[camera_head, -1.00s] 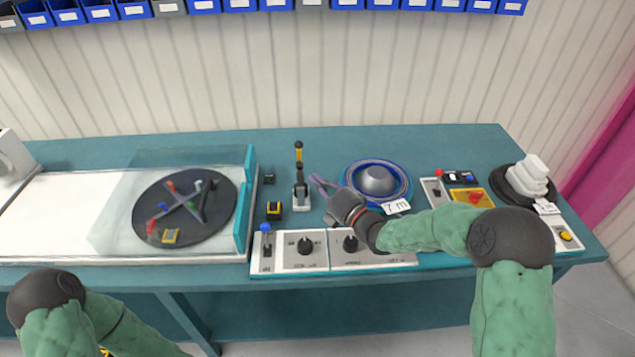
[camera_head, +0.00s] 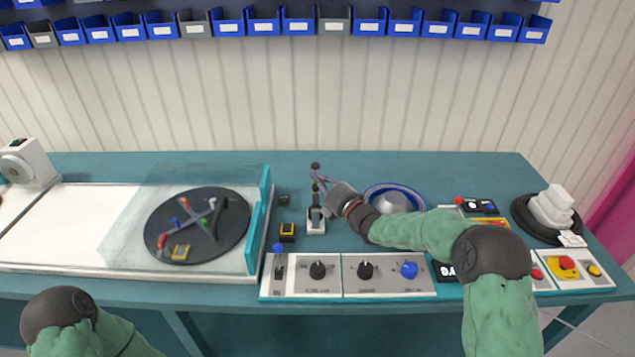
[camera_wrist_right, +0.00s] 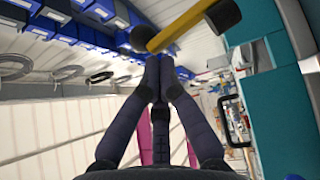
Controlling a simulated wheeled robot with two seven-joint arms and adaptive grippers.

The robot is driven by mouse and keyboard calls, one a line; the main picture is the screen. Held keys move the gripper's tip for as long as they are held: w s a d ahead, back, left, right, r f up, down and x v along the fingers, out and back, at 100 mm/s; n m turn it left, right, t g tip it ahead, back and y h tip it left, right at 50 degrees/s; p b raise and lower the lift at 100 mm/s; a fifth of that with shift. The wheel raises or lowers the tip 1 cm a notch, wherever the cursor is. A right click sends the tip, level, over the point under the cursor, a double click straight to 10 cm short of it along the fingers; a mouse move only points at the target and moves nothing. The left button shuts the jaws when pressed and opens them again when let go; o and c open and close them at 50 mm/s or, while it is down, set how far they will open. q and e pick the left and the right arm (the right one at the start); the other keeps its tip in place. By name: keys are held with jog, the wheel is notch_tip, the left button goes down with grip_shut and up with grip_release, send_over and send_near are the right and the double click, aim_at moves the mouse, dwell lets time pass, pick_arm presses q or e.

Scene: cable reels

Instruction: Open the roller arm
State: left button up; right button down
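The roller arm (camera_head: 316,194) stands upright on a pale base on the teal bench, with a black knob on top. In the right wrist view it is a yellow bar (camera_wrist_right: 180,27) with black ends, crossing just beyond my fingertips. My right gripper (camera_head: 319,178) is at its upper part, covering most of the yellow. In the right wrist view my right gripper (camera_wrist_right: 160,64) has its fingers drawn together at the tips, with nothing clearly between them. I cannot tell whether they touch the bar. My left gripper is out of view; only my left arm shows.
Left is a turntable (camera_head: 196,226) behind a clear guard. A blue-rimmed reel (camera_head: 397,199) lies beneath my right forearm. A knob panel (camera_head: 342,275) lines the front edge. A black-based white stack (camera_head: 551,207) stands at right. The bench behind the arm is clear.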

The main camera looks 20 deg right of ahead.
aim_at(318, 166)
jog(key=w+r+g+p, duration=0.1)
jog(key=p, duration=0.1)
jog(key=w+m+p, duration=0.1)
jog(key=p, duration=0.2)
jog(key=shift+w+d+r+m+g+h, duration=0.2)
jog(key=shift+d+r+m+g+h, duration=0.1)
jog(key=shift+d+r+g+h, duration=0.1)
jog(key=shift+w+p, duration=0.3)
jog(key=shift+p, duration=0.05)
jog(key=shift+w+d+f+b, duration=0.2)
jog(key=shift+w+b, duration=0.15)
jog(key=shift+w, duration=0.2)
jog(key=shift+r, duration=0.1)
